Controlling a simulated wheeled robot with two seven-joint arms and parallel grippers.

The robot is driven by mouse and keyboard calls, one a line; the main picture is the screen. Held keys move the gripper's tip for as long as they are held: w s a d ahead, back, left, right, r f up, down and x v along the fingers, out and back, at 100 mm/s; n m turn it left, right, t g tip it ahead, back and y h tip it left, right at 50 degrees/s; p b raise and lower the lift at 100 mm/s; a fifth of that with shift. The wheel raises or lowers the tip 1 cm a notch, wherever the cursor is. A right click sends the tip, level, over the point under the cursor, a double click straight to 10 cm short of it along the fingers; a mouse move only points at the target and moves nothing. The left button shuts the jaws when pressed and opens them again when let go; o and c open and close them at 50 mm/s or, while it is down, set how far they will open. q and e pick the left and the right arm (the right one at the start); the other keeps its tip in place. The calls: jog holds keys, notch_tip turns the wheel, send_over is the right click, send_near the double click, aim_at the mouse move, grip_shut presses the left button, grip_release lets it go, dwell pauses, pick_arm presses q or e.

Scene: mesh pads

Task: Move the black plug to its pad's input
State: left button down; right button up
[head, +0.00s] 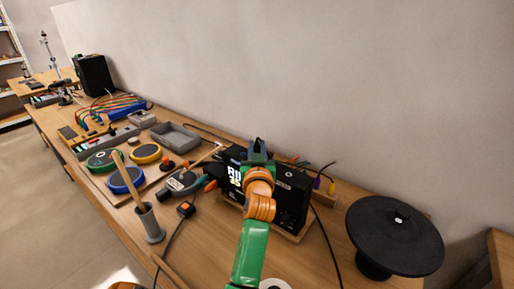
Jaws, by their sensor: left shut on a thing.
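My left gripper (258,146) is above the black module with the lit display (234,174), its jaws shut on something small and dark. This looks like the black plug, but the jaws mostly hide it. A large round black pad (393,238) stands on a black stand at the right of the table, apart from the gripper. I cannot make out its input. My right gripper is not in view.
Green (104,160), blue (125,180) and yellow (146,153) round pads lie on the left. A grey cup with wooden sticks (149,224) stands in front. Purple (316,183) and yellow (331,187) plugs are behind the module. Dark cables cross the table.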

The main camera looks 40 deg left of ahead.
pick_arm(q)
jog(key=shift+f+b, duration=0.45)
jog(key=shift+f, duration=0.2)
jog(key=c, duration=0.7)
grip_release()
jog(key=shift+r, duration=0.1)
jog(key=shift+o, duration=0.2)
